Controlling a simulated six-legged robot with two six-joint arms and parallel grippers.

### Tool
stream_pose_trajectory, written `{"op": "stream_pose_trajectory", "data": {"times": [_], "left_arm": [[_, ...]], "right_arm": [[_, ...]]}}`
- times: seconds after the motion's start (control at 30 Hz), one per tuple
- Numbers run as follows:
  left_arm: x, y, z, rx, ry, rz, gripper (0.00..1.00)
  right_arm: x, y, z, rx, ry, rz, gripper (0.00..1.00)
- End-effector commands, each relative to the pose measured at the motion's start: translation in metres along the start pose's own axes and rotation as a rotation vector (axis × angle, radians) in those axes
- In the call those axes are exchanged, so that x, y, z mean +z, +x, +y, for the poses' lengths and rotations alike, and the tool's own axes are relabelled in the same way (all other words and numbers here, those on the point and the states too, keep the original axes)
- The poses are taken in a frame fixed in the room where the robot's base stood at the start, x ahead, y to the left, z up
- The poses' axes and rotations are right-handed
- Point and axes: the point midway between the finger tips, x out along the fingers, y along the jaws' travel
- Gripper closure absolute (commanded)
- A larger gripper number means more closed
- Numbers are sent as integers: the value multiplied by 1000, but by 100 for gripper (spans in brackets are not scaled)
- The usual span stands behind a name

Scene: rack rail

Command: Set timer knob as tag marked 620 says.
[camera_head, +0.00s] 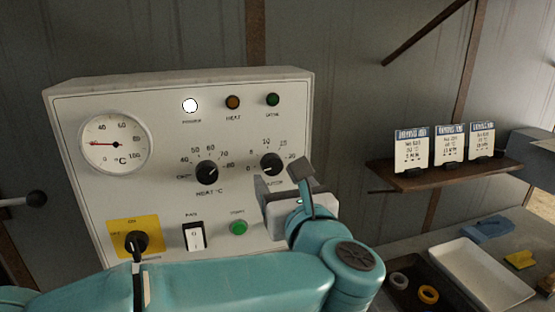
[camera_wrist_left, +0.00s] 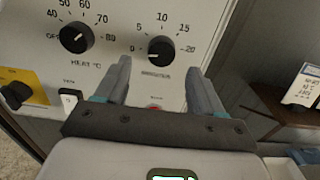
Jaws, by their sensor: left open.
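The timer knob (camera_head: 271,164) is a black dial on the white control panel (camera_head: 75,200), with a scale from 0 to 20. In the left wrist view the timer knob (camera_wrist_left: 160,50) has its pale mark towards the 0 side. My left gripper (camera_head: 284,182) is open just in front of and below the knob. In the wrist view the left gripper (camera_wrist_left: 160,68) has its fingers either side of the knob, apparently apart from it. Three tags (camera_head: 411,150) (camera_head: 448,146) (camera_head: 482,143) stand on a shelf; their small print is unreadable here. My right gripper is out of view.
A heat knob (camera_head: 207,172) sits left of the timer knob. Below are a yellow-plated switch (camera_head: 136,242), a rocker (camera_head: 194,237) and a green button (camera_head: 238,228). The tag shelf (camera_head: 440,178) juts out at right, above a bench with a white tray (camera_head: 480,276).

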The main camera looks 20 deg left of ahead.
Motion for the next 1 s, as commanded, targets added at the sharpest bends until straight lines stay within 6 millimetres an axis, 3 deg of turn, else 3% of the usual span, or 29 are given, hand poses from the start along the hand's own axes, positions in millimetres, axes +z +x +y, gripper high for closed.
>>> {"op": "stream_pose_trajectory", "data": {"times": [0.1, 0.3, 0.63, 0.67, 0.8, 0.83, 1.0], "left_arm": [[3, 24, 0, 4, 2, 1, 32], [1, 45, -3, 1, 0, 0, 32], [-1, 49, -4, -2, 1, 0, 32], [-1, 49, -4, -2, 1, 0, 35], [0, 49, -4, -1, 1, 0, 81], [0, 49, -4, -1, 1, 0, 88], [-1, 49, -4, -1, 4, 0, 88]], "right_arm": [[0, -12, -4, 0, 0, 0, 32], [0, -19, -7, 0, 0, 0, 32], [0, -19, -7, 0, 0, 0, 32], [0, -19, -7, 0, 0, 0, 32], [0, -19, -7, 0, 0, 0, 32], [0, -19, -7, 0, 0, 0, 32], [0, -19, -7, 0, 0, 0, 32]]}}
